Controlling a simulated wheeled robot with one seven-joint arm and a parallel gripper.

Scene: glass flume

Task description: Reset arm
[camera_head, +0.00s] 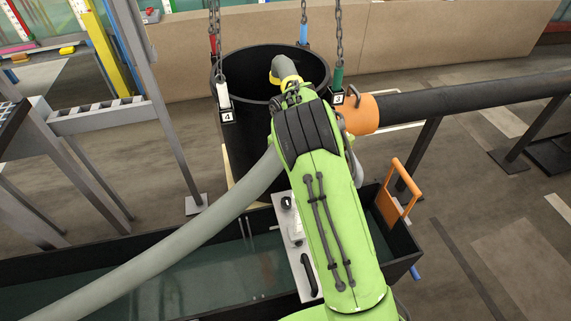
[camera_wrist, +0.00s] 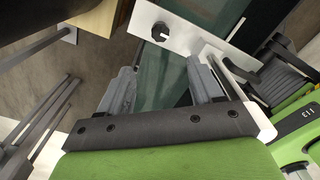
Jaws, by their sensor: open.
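My gripper (camera_wrist: 163,80) shows in the wrist view with its two grey fingers spread apart and nothing between them. Beyond the fingers is the teal, glassy inside of the flume (camera_wrist: 177,60). My green arm (camera_head: 320,180) reaches up the middle of the head view, over the flume's dark-rimmed trough (camera_head: 90,262). The gripper itself is hidden in the head view. A pale panel (camera_wrist: 190,38) with a black knob (camera_wrist: 160,30) lies ahead of the fingers, apart from them. This panel also shows beside my arm in the head view (camera_head: 290,222).
A large black tank (camera_head: 238,130) stands behind my arm, with hanging chains (camera_head: 339,40) around it. A thick grey hose (camera_head: 160,245) curves to the left. A black pipe (camera_head: 460,95) runs right. An orange frame (camera_head: 398,190) stands at the trough's right end. Floor at right is partly clear.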

